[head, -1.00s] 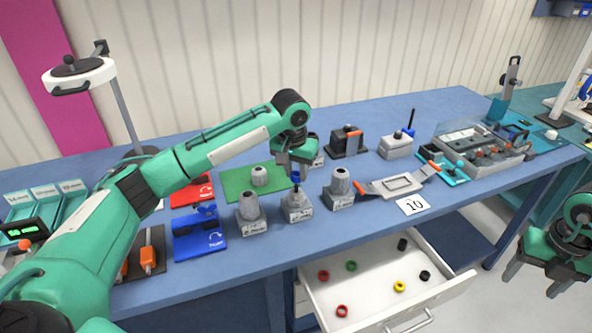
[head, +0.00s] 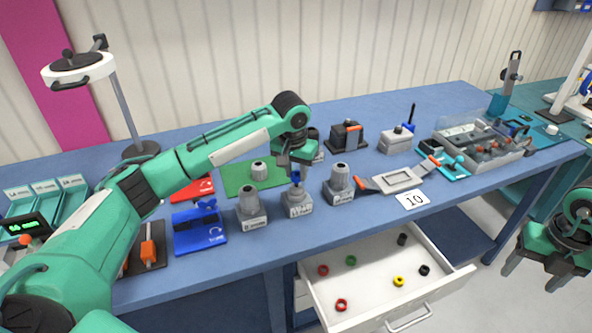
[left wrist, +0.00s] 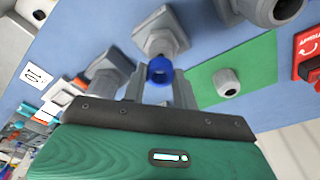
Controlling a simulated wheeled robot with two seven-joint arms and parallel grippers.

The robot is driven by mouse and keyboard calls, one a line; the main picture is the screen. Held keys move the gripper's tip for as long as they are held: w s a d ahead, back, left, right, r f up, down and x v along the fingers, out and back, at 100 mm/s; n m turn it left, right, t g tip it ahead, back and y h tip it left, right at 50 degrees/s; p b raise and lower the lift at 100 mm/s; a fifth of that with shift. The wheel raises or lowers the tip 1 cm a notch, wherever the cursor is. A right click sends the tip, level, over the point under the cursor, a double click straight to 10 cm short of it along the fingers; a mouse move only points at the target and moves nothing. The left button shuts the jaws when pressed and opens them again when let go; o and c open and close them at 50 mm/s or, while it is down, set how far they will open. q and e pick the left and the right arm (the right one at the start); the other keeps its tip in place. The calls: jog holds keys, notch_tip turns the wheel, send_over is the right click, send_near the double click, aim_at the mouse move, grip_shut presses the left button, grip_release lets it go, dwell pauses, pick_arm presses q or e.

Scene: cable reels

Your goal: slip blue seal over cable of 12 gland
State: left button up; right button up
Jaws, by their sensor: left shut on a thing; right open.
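The blue seal (head: 295,178) is held in my left gripper (head: 296,172), just above the middle grey gland (head: 298,203) of the front row. In the left wrist view the blue ring (left wrist: 160,72) sits between the shut fingers, with the grey gland (left wrist: 162,35) beyond it. The gland's short dark cable is mostly hidden by the seal and fingers, so I cannot tell whether the ring is around it. The gland's label is too small to read surely. My right gripper (head: 535,268) is open and empty, off the table's right front.
Similar grey glands stand close on the left (head: 250,208) and right (head: 340,184). Another sits on the green mat (head: 237,179) behind. An open drawer (head: 374,283) below the table holds several coloured rings. A "10" card (head: 412,200) lies to the right.

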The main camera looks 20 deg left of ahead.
pick_arm(q)
jog(key=shift+f, duration=0.1)
jog(key=shift+f, duration=0.85)
jog(key=o, duration=1)
jog(key=r, duration=0.4)
jog(key=s+r, duration=0.1)
jog(key=r, duration=0.7)
jog(key=shift+s, duration=0.4)
jog(key=shift+f, duration=0.1)
